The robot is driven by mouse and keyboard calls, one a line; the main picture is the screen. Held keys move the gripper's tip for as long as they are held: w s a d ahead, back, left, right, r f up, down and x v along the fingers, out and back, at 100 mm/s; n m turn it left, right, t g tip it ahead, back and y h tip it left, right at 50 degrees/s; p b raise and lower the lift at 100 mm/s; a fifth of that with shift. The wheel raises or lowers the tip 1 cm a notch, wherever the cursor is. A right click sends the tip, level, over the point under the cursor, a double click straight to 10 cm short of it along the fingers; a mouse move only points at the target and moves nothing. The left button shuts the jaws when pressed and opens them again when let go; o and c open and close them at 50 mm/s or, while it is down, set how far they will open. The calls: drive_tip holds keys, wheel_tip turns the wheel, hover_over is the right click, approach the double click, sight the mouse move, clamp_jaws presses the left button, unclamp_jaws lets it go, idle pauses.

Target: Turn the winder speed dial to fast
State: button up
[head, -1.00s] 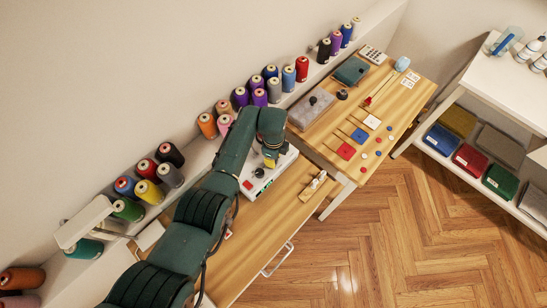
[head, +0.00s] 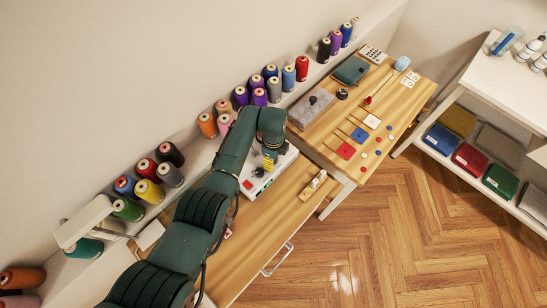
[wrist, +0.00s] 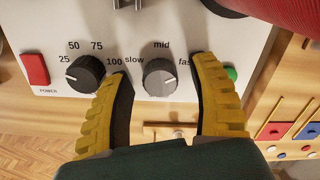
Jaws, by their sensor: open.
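The winder speed dial (wrist: 160,77) is a round grey knob on a white panel, with "slow", "mid" and "fast" printed around it. My gripper (wrist: 164,72) is open, with one yellow, black-padded finger on each side of the dial. The right finger partly covers the word "fast". I cannot tell whether either finger touches the knob. In the head view the winder (head: 258,181) is a white box on the wooden desk, largely hidden by my arm and gripper (head: 268,162).
A second dark dial (wrist: 86,74), numbered 25 to 100, sits left of the speed dial, close to my left finger. A red power button (wrist: 35,69) is at the far left. A green button (wrist: 231,73) is just beyond my right finger. Thread spools (head: 170,174) line the back shelf.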

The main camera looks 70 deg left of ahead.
wheel_tip(320, 180, up, 12)
idle(0.4)
idle(0.3)
